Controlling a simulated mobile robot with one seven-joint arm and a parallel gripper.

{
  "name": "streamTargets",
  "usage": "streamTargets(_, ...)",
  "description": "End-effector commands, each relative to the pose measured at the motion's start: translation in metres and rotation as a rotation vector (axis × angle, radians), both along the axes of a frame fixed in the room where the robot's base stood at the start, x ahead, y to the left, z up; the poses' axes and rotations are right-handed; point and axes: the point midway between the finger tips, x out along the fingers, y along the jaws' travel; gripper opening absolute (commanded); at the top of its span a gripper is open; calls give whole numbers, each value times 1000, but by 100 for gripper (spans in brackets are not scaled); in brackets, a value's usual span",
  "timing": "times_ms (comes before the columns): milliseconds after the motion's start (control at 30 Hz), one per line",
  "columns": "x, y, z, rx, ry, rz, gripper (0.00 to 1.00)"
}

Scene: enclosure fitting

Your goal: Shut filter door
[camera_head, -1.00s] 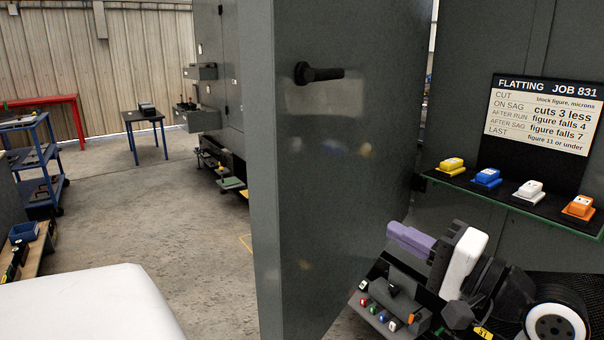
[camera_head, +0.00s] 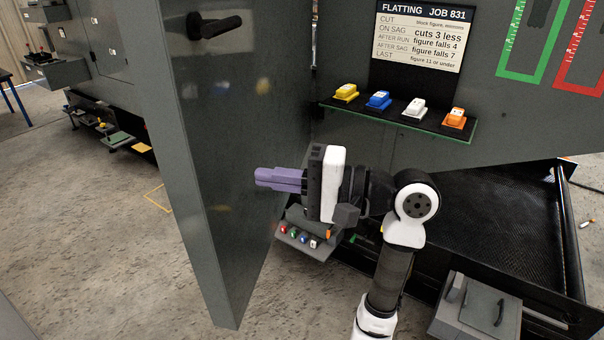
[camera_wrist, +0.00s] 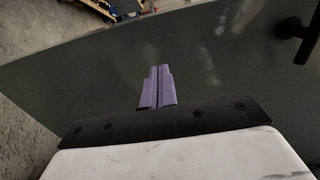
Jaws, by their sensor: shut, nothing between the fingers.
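The filter door is a tall dark grey panel (camera_head: 215,150) standing open on the left of the cabinet in the head view. Its black handle (camera_head: 214,26) is high on the face turned toward me. My gripper (camera_head: 258,178) has purple fingers, pressed together and empty. The fingers point left at the door's face, low and well below the handle; I cannot tell whether they touch it. In the wrist view the purple fingers (camera_wrist: 157,72) lie in front of the door's grey face (camera_wrist: 90,80), with the handle (camera_wrist: 293,28) at the upper right.
A shelf (camera_head: 400,121) on the cabinet holds yellow, blue, white and orange blocks under a job sign (camera_head: 420,35). A control box with coloured buttons (camera_head: 303,238) sits below my gripper. A grey box (camera_head: 478,310) stands at lower right.

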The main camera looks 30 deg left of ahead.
Motion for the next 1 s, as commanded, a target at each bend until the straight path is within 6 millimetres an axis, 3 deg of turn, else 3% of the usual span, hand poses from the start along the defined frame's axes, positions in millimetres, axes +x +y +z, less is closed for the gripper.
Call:
streamTargets(100, -8, 24, 1, 0, 1, 3, 0)
streamTargets(333, -17, 52, 1, 0, 0, 1, 0)
streamTargets(1000, -16, 67, 1, 1, 3, -8, 0)
